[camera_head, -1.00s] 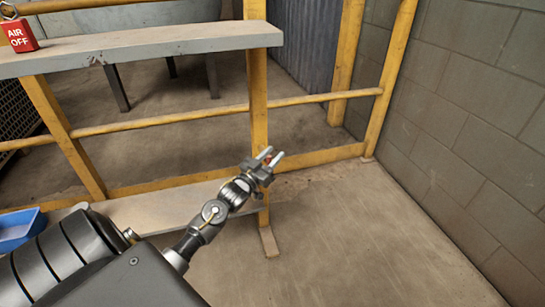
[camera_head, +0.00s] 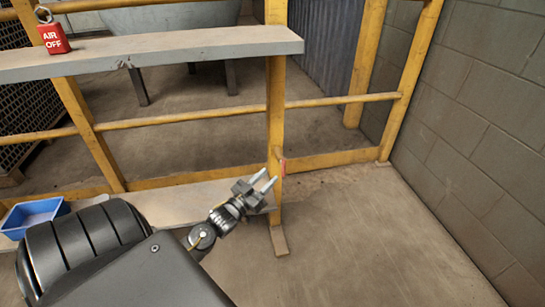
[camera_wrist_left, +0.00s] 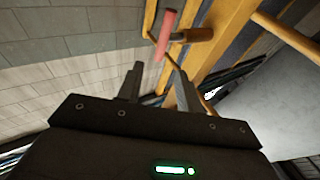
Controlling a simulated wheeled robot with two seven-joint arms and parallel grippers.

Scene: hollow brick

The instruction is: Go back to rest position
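My left gripper (camera_head: 267,179) shows near the middle of the head view, in front of the foot of a yellow post (camera_head: 276,110). Its two fingers are apart with nothing between them. The left wrist view also shows the left gripper (camera_wrist_left: 160,70) open and empty. A small red part (camera_head: 283,167) shows at the post's right side, just past the fingertips. In the left wrist view a red bar-shaped part (camera_wrist_left: 166,35) is beyond the fingers, apart from them. My right gripper is in neither view.
A grey shelf (camera_head: 180,48) spans the yellow railing, with a red "AIR OFF" tag (camera_head: 54,39) at its left. A blue tray (camera_head: 36,215) lies at the lower left. A block wall (camera_head: 480,130) closes the right side. The concrete floor (camera_head: 370,240) at front right is clear.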

